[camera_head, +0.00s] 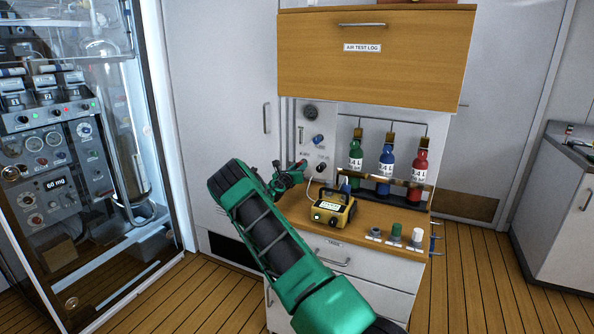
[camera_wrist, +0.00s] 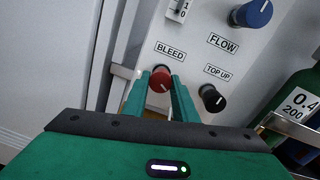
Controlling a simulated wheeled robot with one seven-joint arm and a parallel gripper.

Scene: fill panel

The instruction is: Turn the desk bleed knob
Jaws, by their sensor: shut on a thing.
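The bleed knob (camera_wrist: 160,78) is red with a pale pointer line and sits under the BLEED label (camera_wrist: 170,51) on the white panel (camera_wrist: 207,62). My gripper (camera_wrist: 162,88) has one green finger on each side of this knob and is shut on it. In the head view my gripper (camera_head: 299,170) reaches the lower left of the panel (camera_head: 317,120), and the arm hides part of it. The fingers cover the lower part of the knob in the wrist view.
The black TOP UP knob (camera_wrist: 211,97) is close to the right finger. The blue FLOW knob (camera_wrist: 252,13) is higher right. A yellow meter (camera_head: 333,208) stands on the desk beside the gripper. Green, blue and red bottles (camera_head: 386,165) stand in a rack to the right.

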